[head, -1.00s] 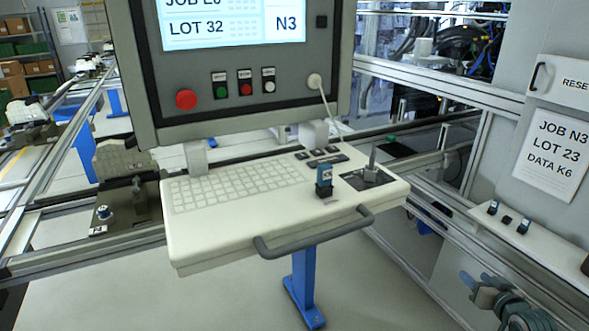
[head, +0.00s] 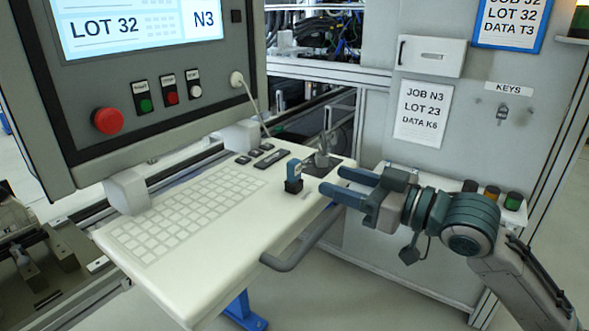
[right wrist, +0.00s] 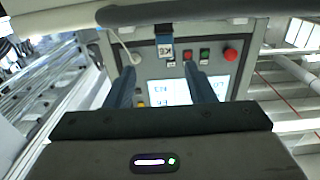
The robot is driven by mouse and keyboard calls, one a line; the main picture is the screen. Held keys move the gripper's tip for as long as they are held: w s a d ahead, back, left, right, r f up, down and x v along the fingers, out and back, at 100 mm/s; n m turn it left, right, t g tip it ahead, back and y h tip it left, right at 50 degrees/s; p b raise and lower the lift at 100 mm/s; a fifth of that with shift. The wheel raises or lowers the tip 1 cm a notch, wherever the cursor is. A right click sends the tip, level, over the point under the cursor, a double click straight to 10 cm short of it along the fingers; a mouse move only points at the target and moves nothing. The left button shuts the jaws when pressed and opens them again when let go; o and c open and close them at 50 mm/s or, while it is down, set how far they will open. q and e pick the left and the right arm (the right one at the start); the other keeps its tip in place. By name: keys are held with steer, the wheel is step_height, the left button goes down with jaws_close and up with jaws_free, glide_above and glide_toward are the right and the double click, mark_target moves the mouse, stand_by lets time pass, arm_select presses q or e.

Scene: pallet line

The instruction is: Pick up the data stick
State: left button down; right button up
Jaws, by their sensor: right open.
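The data stick (head: 293,170) is small and blue with a pale label. It stands upright in a black holder (head: 293,186) on the white keyboard shelf (head: 215,255). In the right wrist view the stick (right wrist: 165,48) appears upside down, with a label that seems to read K6. My right gripper (head: 331,181) is open and empty, just right of the stick, its fingers pointing towards it. In the right wrist view the stick shows beyond the gap between the fingertips (right wrist: 160,70). My left gripper is not in view.
A panel with a screen (head: 140,25) and a red button (head: 107,121) overhangs the shelf's back. A grey handle (head: 300,250) runs along its front edge. A joystick (head: 322,150) and a hanging cable (head: 252,105) are close behind the stick. A grey cabinet (head: 385,140) stands right.

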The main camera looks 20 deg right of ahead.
mark_target(298, 170)
steer(key=shift+w+a+r, duration=0.15)
steer(key=shift+w+a, duration=0.1)
steer(key=shift+a, duration=0.2)
steer(key=p+x, duration=0.1)
steer(key=x, duration=0.1)
steer(key=shift+w+a, duration=0.3)
steer(key=shift+w+a+p, duration=0.25)
steer(key=shift+a+p, duration=0.05)
steer(key=shift+a, duration=0.15)
steer(key=shift+w+a+p, duration=0.25)
steer(key=shift+w+p, duration=0.25)
steer(key=shift+p, duration=0.05)
steer(key=p+x, duration=0.1)
steer(key=x, duration=0.2)
steer(key=shift+a, duration=0.15)
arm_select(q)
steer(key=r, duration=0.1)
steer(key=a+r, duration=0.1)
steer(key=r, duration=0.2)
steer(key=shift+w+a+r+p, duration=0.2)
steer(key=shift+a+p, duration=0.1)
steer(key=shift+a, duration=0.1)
arm_select(e)
steer(key=shift+w+a, duration=0.15)
steer(key=shift+w, duration=0.2)
